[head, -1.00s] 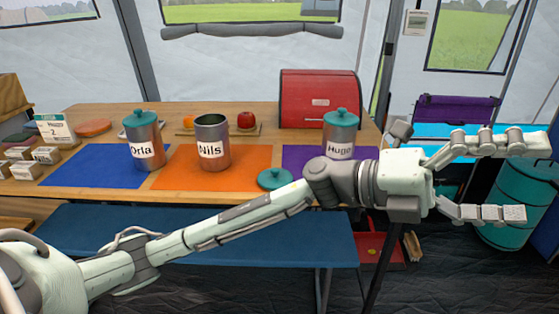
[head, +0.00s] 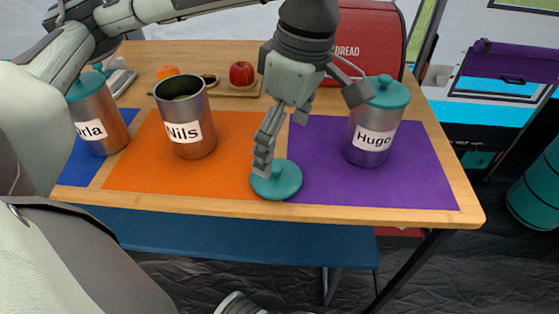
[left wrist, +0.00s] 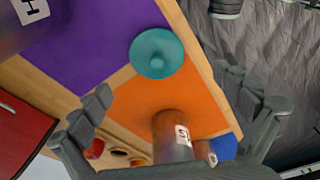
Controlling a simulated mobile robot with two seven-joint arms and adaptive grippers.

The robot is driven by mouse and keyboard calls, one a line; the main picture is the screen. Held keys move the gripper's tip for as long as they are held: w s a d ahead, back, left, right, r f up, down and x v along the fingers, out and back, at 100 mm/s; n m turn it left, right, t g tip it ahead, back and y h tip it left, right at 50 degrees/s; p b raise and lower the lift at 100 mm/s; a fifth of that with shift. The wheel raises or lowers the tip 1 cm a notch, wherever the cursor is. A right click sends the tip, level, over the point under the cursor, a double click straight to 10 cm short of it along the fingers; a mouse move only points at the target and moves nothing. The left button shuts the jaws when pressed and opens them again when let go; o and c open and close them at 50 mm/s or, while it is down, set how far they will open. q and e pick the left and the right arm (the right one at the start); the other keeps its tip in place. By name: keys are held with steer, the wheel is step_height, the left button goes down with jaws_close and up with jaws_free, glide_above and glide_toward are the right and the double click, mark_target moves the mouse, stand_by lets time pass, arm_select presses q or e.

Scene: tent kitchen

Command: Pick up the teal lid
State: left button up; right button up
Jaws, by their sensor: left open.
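The teal lid (head: 277,181), a round disc with a knob, lies at the table's front edge, over the seam between the orange and purple mats. My left gripper (head: 308,130) reaches down from above with its fingers spread, open and empty. One finger comes down just behind and left of the lid in the head view, partly overlapping its edge; I cannot tell whether it touches. In the left wrist view the lid (left wrist: 157,53) shows ahead, between the spread fingers (left wrist: 180,92). My right gripper is not in view.
The open Nils canister (head: 185,118) stands on the orange mat (head: 235,140). The Hugo canister (head: 375,125), with a teal lid on, stands on the purple mat (head: 400,185). The lidded Orla canister (head: 98,115) is at left, partly behind my arm. A red bread box (head: 370,40) stands behind.

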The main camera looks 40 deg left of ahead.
mark_target(277, 168)
arm_select(q)
steer(key=f, duration=0.2)
steer(key=a+f, duration=0.1)
steer(key=f, duration=0.4)
steer(key=shift+w+a+f, duration=0.1)
steer(key=shift+w+a, duration=0.1)
steer(key=shift+a, duration=0.05)
steer(key=c, duration=1.4)
